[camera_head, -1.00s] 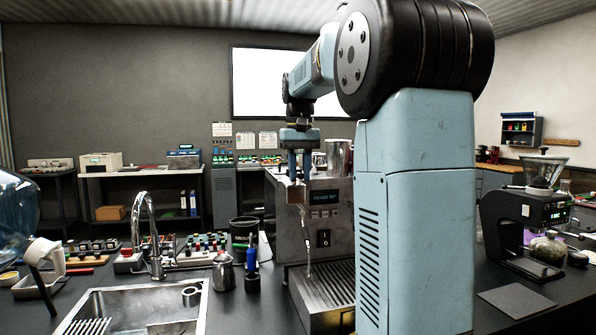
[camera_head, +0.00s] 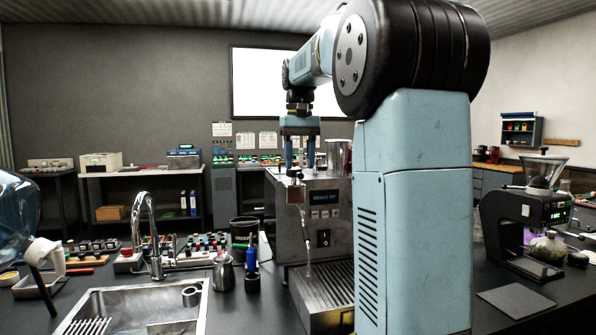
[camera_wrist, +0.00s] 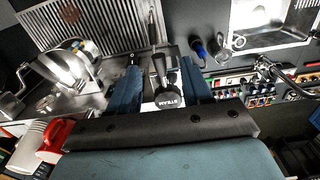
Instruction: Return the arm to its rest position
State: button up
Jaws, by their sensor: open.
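A steam wand (camera_head: 307,243) hangs beside the drip tray (camera_head: 330,285). A steel pitcher (camera_head: 223,272) stands left of the machine, near the sink (camera_head: 140,300). A grinder (camera_head: 525,220) stands at right. In the wrist view red and white cups (camera_wrist: 55,135) lie at lower left.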

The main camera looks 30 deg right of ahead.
jog(key=shift+r, duration=1.9)
jog(key=s+a+f+n+t, duration=0.1)
jog(key=s+a+f+t, duration=0.1)
jog(key=s+a+f, duration=0.2)
jog(key=s+a+f+t, duration=0.1)
jog(key=s+a+f, duration=0.3)
jog(key=s+f, duration=0.6)
jog(key=s+a+f+n+t, duration=0.1)
jog(key=s+a+f+t, duration=0.1)
jog(key=s+f, duration=0.6)
jog(key=s+a, duration=0.1)
jog(key=s, duration=0.2)
jog(key=shift+a+n+t, duration=0.3)
jog(key=shift+a, duration=0.1)
